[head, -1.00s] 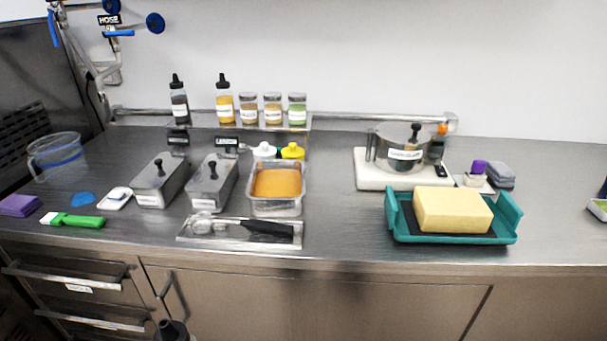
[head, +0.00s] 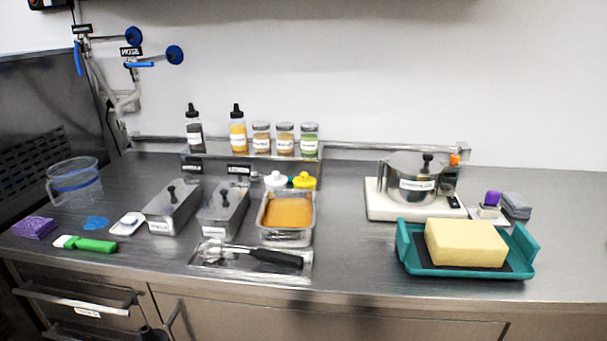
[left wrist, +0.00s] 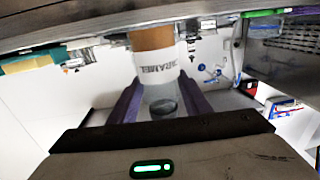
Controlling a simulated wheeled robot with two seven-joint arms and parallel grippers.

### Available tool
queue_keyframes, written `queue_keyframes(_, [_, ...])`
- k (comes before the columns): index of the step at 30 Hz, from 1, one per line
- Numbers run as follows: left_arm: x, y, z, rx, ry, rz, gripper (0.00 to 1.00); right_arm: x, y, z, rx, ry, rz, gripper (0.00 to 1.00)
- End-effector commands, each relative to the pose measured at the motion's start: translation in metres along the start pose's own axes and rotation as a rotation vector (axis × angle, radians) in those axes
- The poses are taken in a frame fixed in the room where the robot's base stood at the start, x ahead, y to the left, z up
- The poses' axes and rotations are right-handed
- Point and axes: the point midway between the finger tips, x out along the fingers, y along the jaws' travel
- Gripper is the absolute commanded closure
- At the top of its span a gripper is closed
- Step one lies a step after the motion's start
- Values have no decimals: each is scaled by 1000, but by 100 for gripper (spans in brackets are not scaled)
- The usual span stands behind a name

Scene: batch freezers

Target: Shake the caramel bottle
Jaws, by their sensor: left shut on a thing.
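In the left wrist view the caramel bottle (left wrist: 153,66) stands between the two dark fingers of my left gripper (left wrist: 160,88). The gripper is shut on it. The bottle has brown contents toward the top of the picture, a white caramel label, and a clear part with a dark round piece nearer the palm. In the head view only a dark tip (head: 149,333), which looks like the bottle's nozzle, shows at the bottom edge in front of the cabinet. The rest of the bottle and my left gripper are out of that view. My right gripper is in neither view.
The steel counter (head: 352,256) holds lidded metal pans, an orange-filled tub (head: 288,212), a scoop tray (head: 250,262) and a teal tray (head: 533,250) with a yellow block. Two squeeze bottles and several jars stand on the rear shelf. The counter's middle is clear.

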Motion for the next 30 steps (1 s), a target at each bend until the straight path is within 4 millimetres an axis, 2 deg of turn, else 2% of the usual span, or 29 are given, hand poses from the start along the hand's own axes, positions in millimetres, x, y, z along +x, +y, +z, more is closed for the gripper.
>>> queue_keyframes(1, [0,-33,-3,34,6,7,80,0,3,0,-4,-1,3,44])
queue_keyframes(3, [0,-60,-3,25,4,6,80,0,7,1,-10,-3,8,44])
queue_keyframes(4, [0,-63,-3,18,4,4,80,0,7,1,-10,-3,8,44])
queue_keyframes(5, [0,-58,-2,9,4,2,80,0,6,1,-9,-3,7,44])
queue_keyframes(8, [1,-2,-3,-11,6,-4,80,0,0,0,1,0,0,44])
queue_keyframes(9, [0,9,-2,-3,4,-4,80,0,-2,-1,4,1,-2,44])
queue_keyframes(10, [0,11,-2,4,4,-2,80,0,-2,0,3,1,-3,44])
queue_keyframes(11, [0,6,-2,13,4,0,80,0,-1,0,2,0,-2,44])
queue_keyframes(14, [1,-48,-4,34,6,8,80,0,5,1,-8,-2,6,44])
queue_keyframes(15, [0,-60,-3,25,4,6,80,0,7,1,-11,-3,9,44])
queue_keyframes(16, [0,-63,-3,18,4,5,80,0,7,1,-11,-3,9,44])
queue_keyframes(17, [0,-58,-2,8,4,2,80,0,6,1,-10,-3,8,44])
queue_keyframes(19, [0,-17,-3,-12,6,-3,80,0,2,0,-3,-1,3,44])
queue_keyframes(21, [0,9,-2,-3,4,-4,80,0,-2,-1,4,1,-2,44])
queue_keyframes(26, [0,10,-2,12,5,2,80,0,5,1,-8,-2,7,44])
queue_keyframes(30, [0,10,-2,11,4,2,80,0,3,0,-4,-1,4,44])
